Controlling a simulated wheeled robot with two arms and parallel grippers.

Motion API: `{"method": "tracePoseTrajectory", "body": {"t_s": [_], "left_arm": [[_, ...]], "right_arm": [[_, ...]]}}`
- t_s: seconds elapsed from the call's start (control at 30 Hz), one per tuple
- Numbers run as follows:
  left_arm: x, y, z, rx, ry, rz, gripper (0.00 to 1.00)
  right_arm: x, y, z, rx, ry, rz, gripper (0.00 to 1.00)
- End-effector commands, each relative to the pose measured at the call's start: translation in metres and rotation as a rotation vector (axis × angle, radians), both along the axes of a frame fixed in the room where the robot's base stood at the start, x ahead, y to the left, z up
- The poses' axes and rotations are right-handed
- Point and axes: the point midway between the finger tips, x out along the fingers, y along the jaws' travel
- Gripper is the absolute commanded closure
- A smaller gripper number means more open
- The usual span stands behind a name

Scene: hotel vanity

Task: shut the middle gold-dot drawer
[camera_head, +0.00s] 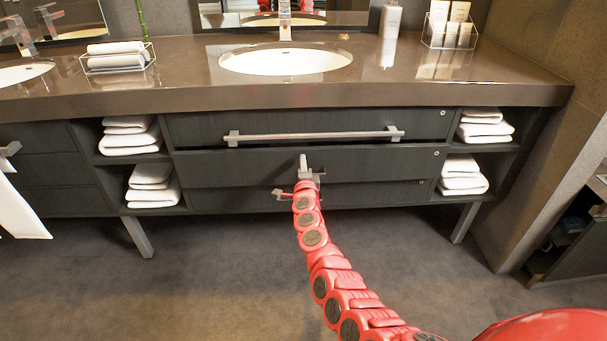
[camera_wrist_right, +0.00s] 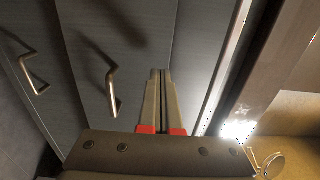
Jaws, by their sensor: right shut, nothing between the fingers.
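The middle drawer (camera_head: 225,168) is a dark wood-grain front below the top drawer (camera_head: 205,127). A thin lit strip along its top edge suggests it stands slightly out, but how far I cannot tell. A small round dot (camera_head: 437,153) sits at its right end; its colour is too small to tell. My right gripper (camera_head: 303,160) is in front of the middle drawer's centre and covers part of it. In the right wrist view the gripper (camera_wrist_right: 160,75) is shut and empty, its fingers pointing at the drawer fronts. Contact is not clear. My left gripper is out of view.
The top drawer has a long bar handle (camera_head: 315,135). Bar handles also show in the right wrist view (camera_wrist_right: 112,90). Shelves with folded towels (camera_head: 130,140) flank the drawers. The brown counter (camera_head: 180,80) overhangs above. The floor (camera_head: 220,250) in front is clear.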

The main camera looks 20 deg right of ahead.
Motion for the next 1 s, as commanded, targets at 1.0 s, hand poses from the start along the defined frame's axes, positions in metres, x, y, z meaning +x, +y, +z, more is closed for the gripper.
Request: {"method": "tracePoseTrajectory", "body": {"t_s": [1.0], "left_arm": [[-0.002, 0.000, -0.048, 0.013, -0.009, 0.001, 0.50]], "right_arm": [[0.042, -0.005, -0.011, -0.013, 0.004, 0.017, 1.00]]}}
